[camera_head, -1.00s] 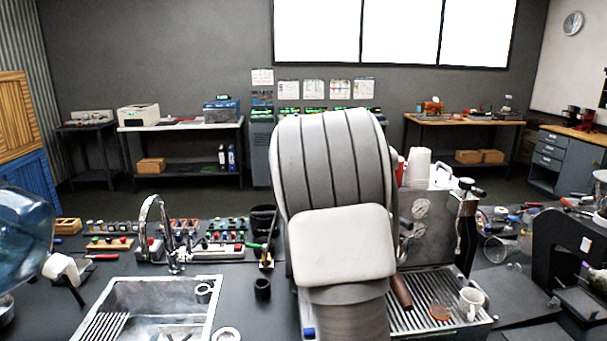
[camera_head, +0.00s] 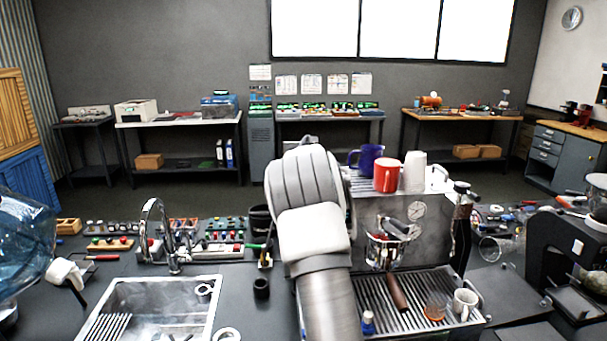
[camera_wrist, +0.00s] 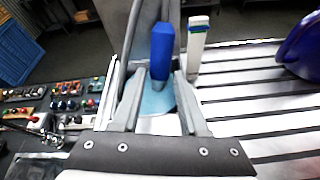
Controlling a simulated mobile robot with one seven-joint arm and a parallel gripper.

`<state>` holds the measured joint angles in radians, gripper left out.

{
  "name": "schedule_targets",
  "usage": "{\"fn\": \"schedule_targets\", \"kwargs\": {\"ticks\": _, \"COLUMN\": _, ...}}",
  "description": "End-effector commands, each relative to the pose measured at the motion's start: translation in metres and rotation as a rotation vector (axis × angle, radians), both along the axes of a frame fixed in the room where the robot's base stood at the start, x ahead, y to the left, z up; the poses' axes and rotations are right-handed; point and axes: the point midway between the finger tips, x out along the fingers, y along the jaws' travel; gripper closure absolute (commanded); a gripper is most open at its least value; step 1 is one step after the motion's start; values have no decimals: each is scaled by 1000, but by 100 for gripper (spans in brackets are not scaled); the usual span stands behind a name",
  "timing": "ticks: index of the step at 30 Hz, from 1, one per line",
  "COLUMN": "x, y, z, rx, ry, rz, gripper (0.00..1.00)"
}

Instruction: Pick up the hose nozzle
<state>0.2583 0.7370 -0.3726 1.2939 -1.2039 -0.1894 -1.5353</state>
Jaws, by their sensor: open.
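In the wrist view my gripper (camera_wrist: 161,88) is open, its two grey fingers apart. A blue upright piece with a tapered lower end (camera_wrist: 163,45) shows between and beyond the fingertips; it may be the hose nozzle, but I cannot tell for certain. A light blue patch lies below it. I cannot tell whether the fingers touch it. A slim white piece with blue and green bands (camera_wrist: 197,45) stands just to its right. In the head view my arm hides the gripper and this spot beside the coffee machine (camera_head: 400,225).
The slatted machine top (camera_wrist: 260,100) carries a blue mug (camera_head: 367,157), a red mug (camera_head: 387,175) and white cups (camera_head: 414,171). A white mug (camera_head: 465,303) and a blue-capped bottle (camera_head: 368,322) stand on the drip tray (camera_head: 405,290). The sink (camera_head: 150,305) and faucet (camera_head: 158,225) are left.

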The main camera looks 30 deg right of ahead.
Motion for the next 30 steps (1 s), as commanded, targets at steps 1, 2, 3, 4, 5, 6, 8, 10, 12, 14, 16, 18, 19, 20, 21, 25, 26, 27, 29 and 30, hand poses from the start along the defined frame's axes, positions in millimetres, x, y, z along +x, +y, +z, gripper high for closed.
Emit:
{"fn": "schedule_targets", "kwargs": {"ticks": 1, "x": 5, "y": -3, "z": 1, "rx": -1, "ry": 2, "rz": 0, "gripper": 57}}
{"fn": "schedule_targets", "kwargs": {"ticks": 2, "x": 7, "y": -4, "z": -1, "rx": -1, "ry": 2, "rz": 0, "gripper": 57}}
{"fn": "schedule_targets", "kwargs": {"ticks": 3, "x": 9, "y": -5, "z": -2, "rx": -1, "ry": 1, "rz": -1, "gripper": 57}}
{"fn": "schedule_targets", "kwargs": {"ticks": 4, "x": 11, "y": -5, "z": -3, "rx": -1, "ry": 1, "rz": -1, "gripper": 57}}
{"fn": "schedule_targets", "kwargs": {"ticks": 5, "x": 12, "y": -6, "z": -4, "rx": -1, "ry": 2, "rz": 0, "gripper": 57}}
{"fn": "schedule_targets", "kwargs": {"ticks": 6, "x": 13, "y": -7, "z": -5, "rx": 0, "ry": 0, "rz": 0, "gripper": 57}}
{"fn": "schedule_targets", "kwargs": {"ticks": 8, "x": 15, "y": -7, "z": -5, "rx": 0, "ry": -1, "rz": 0, "gripper": 57}}
{"fn": "schedule_targets", "kwargs": {"ticks": 10, "x": 15, "y": -7, "z": -6, "rx": 0, "ry": -1, "rz": 0, "gripper": 57}}
{"fn": "schedule_targets", "kwargs": {"ticks": 12, "x": 15, "y": -7, "z": -6, "rx": 0, "ry": -1, "rz": 0, "gripper": 57}}
{"fn": "schedule_targets", "kwargs": {"ticks": 14, "x": 15, "y": -7, "z": -6, "rx": 0, "ry": -1, "rz": 0, "gripper": 57}}
{"fn": "schedule_targets", "kwargs": {"ticks": 16, "x": 15, "y": -7, "z": -6, "rx": 0, "ry": -1, "rz": 0, "gripper": 66}}
{"fn": "schedule_targets", "kwargs": {"ticks": 18, "x": 15, "y": -7, "z": -6, "rx": 0, "ry": -1, "rz": 0, "gripper": 78}}
{"fn": "schedule_targets", "kwargs": {"ticks": 19, "x": 15, "y": -7, "z": -6, "rx": 0, "ry": -1, "rz": 0, "gripper": 84}}
{"fn": "schedule_targets", "kwargs": {"ticks": 20, "x": 15, "y": -7, "z": -6, "rx": 0, "ry": -1, "rz": 0, "gripper": 89}}
{"fn": "schedule_targets", "kwargs": {"ticks": 21, "x": 15, "y": -7, "z": -6, "rx": 0, "ry": -1, "rz": 0, "gripper": 96}}
{"fn": "schedule_targets", "kwargs": {"ticks": 25, "x": 15, "y": -7, "z": -6, "rx": 0, "ry": -1, "rz": 0, "gripper": 100}}
{"fn": "schedule_targets", "kwargs": {"ticks": 26, "x": 15, "y": -7, "z": -6, "rx": 0, "ry": -1, "rz": 0, "gripper": 100}}
{"fn": "schedule_targets", "kwargs": {"ticks": 27, "x": 15, "y": -7, "z": -5, "rx": -1, "ry": -2, "rz": 1, "gripper": 100}}
{"fn": "schedule_targets", "kwargs": {"ticks": 29, "x": 15, "y": -7, "z": -5, "rx": -1, "ry": -2, "rz": 1, "gripper": 100}}
{"fn": "schedule_targets", "kwargs": {"ticks": 30, "x": 15, "y": -7, "z": -5, "rx": -1, "ry": -2, "rz": 1, "gripper": 100}}
